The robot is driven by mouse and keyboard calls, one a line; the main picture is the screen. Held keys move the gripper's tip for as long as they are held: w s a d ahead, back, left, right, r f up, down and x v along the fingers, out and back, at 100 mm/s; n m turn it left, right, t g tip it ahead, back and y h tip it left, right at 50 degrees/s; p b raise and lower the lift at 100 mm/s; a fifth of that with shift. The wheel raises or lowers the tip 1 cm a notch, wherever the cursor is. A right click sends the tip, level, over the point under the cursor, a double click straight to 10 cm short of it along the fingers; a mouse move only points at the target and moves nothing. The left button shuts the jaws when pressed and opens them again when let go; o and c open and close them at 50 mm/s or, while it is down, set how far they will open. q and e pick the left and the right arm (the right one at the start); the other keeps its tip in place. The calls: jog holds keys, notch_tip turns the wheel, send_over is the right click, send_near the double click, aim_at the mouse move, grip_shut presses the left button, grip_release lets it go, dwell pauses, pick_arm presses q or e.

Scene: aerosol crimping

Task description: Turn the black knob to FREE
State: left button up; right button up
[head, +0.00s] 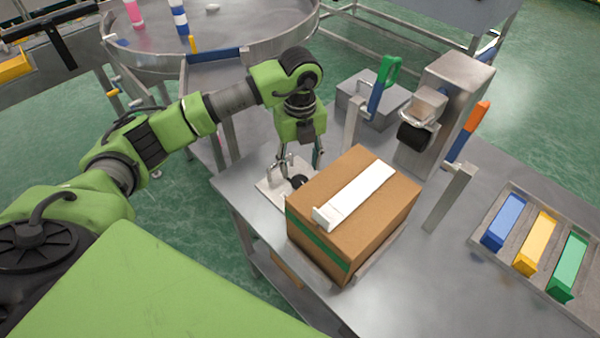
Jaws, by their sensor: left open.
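A small black knob (299,181) sits on a pale plate (270,190) on the steel table, just left of a brown cardboard box. My left gripper (301,170) points down above the knob with its fingers apart, one on each side of it as seen from here. I cannot tell whether the fingers touch the knob. The knob is partly hidden by the fingers and the box, and no FREE mark can be read. My right gripper is not in view.
The cardboard box (313,243) with a white strip on top stands close to the right of the gripper. A grey crimping machine (458,95) with a black cylinder stands behind. A tray (515,196) of coloured blocks lies at right. A round table (250,15) is at the back.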

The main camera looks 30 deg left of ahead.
aim_at(300, 180)
pick_arm(q)
notch_tip(300, 180, up, 7)
dwell(0.3)
jog(key=shift+r, duration=0.1)
